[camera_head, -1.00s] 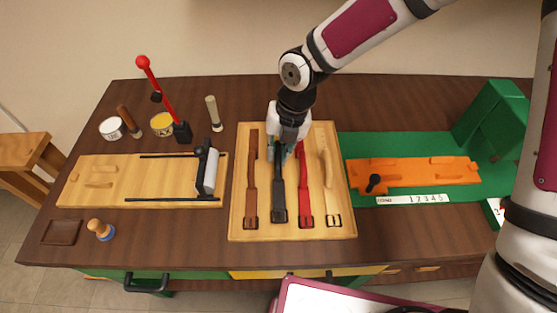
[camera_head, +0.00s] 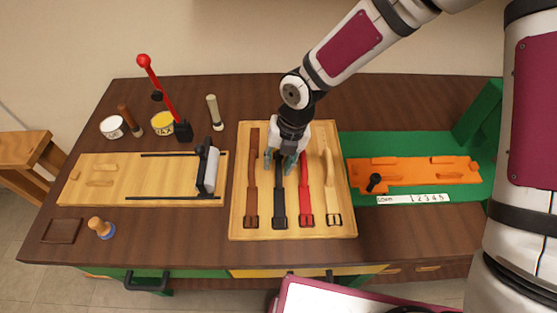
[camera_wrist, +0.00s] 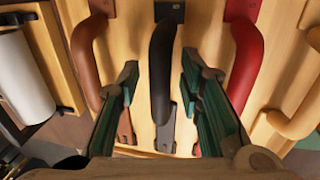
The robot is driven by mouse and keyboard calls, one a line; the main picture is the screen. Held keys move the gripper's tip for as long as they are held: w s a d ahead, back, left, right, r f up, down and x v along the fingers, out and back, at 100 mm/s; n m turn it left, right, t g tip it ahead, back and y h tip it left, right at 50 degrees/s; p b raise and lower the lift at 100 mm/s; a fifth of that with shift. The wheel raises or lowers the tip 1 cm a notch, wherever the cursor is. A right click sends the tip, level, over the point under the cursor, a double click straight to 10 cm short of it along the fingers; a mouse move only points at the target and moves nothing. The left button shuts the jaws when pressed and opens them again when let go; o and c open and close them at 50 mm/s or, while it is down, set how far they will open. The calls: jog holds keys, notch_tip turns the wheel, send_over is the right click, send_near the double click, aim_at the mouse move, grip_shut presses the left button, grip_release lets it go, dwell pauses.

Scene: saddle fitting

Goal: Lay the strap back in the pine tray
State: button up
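The pine tray (camera_head: 340,229) lies flat in the middle of the bench and holds several straps side by side. The black strap (camera_head: 279,200) lies in it between the brown strap (camera_head: 252,195) and the red strap (camera_head: 304,190), buckle end towards the front. My gripper (camera_head: 279,161) is over the far half of the black strap. In the wrist view my gripper (camera_wrist: 160,78) is open, its green-padded fingers on either side of the arched black strap (camera_wrist: 162,70), with visible gaps. In the head view the gripper hides the strap's far end.
A cream strap (camera_head: 328,180) lies at the tray's right. A wooden board with a white roller (camera_head: 210,170) stands close on the left. An orange fixture (camera_head: 420,171) on a green base is on the right. A red-knobbed lever (camera_head: 163,90) stands at the back left.

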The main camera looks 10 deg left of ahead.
jog(key=shift+r, duration=0.1)
notch_tip(320, 180, up, 12)
jog(key=d, duration=0.2)
jog(key=shift+w+d+p, duration=0.2)
jog(key=shift+w+p, duration=0.1)
jog(key=shift+p, duration=0.1)
jog(key=s+d+r+m+t+h, duration=0.2)
jog(key=d+r+m, duration=0.4)
jog(key=d+m, duration=0.3)
jog(key=s+d+r+m+t+h, duration=0.1)
jog(key=d+r+m+h, duration=0.1)
jog(key=d+r+m, duration=0.5)
jog(key=s+d+r+m+t+y, duration=0.1)
jog(key=s+d+r+m, duration=0.2)
jog(key=m, duration=0.8)
jog(key=s+d+r+m+t, duration=0.1)
jog(key=s+d+r+m, duration=0.2)
jog(key=s+d+m, duration=0.5)
jog(key=shift+s+r+m+t+y, duration=0.15)
jog(key=shift+s+m+t+y, duration=0.5)
jog(key=shift+m, duration=1.25)
jog(key=shift+s+g+h, duration=0.2)
jog(key=shift+g+h, duration=0.05)
